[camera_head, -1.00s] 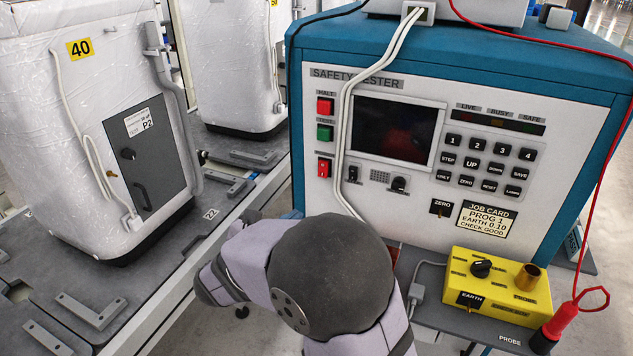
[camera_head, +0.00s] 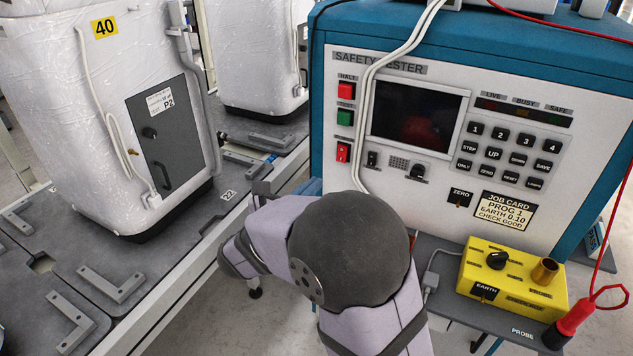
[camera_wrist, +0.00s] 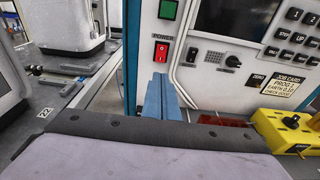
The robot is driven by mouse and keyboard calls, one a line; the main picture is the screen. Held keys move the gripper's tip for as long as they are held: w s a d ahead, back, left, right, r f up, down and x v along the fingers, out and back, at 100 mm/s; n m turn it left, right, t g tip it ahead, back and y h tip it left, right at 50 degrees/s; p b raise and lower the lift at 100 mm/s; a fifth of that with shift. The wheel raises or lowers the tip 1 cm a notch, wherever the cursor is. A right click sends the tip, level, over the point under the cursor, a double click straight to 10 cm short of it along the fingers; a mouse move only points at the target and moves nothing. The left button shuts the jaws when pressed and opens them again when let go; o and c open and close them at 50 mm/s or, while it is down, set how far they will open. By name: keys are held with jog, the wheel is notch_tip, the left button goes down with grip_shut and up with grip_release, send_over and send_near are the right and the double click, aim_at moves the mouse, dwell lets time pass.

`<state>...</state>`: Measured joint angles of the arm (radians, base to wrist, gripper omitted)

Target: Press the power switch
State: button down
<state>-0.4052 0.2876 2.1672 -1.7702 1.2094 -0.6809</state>
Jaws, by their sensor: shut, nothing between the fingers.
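The power switch is a red rocker (camera_wrist: 161,52) under the word POWER on the white front panel of the safety tester (camera_wrist: 205,90). It also shows in the head view as a small red switch (camera_head: 343,153) below the green button. My gripper (camera_wrist: 158,78) shows in the wrist view as blue fingers held together, with nothing between them. Its tips appear just below the switch in the picture. I cannot tell how far they are from the panel, and no contact is visible. In the head view my arm hides most of the gripper.
Red HALT (camera_head: 346,91) and green (camera_head: 345,117) buttons sit above the switch. White cables (camera_head: 369,90) hang just right of it. A yellow EARTH box (camera_head: 513,279) and red probe (camera_head: 575,318) lie at lower right. Wrapped white appliances (camera_head: 110,120) stand on a grey conveyor at left.

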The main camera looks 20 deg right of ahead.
aim_at(340, 162)
jog(key=p+x, duration=0.1)
jog(key=x, duration=1.1)
jog(key=shift+w+d+p, duration=0.2)
jog(key=shift+d+p, duration=0.05)
jog(key=shift+p, duration=0.1)
jog(key=shift+f+b, duration=0.15)
jog(key=shift+b, duration=0.15)
jog(key=b, duration=0.3)
jog(key=shift+w+d+f+t+h, duration=0.15)
jog(key=shift+d+f+t+h, duration=0.05)
jog(key=shift+f+t+h, duration=0.15)
jog(key=shift+r, duration=0.45)
jog(key=shift+a, duration=0.1)
jog(key=shift+a+f+b, duration=0.15)
jog(key=shift+f+b, duration=0.05)
jog(key=shift+b, duration=0.15)
jog(key=f+b+v, duration=0.2)
jog(key=f+v, duration=0.1)
jog(key=v, duration=1)
jog(key=shift+s+a, duration=0.15)
jog(key=shift+s, duration=0.15)
jog(key=shift+f, duration=0.1)
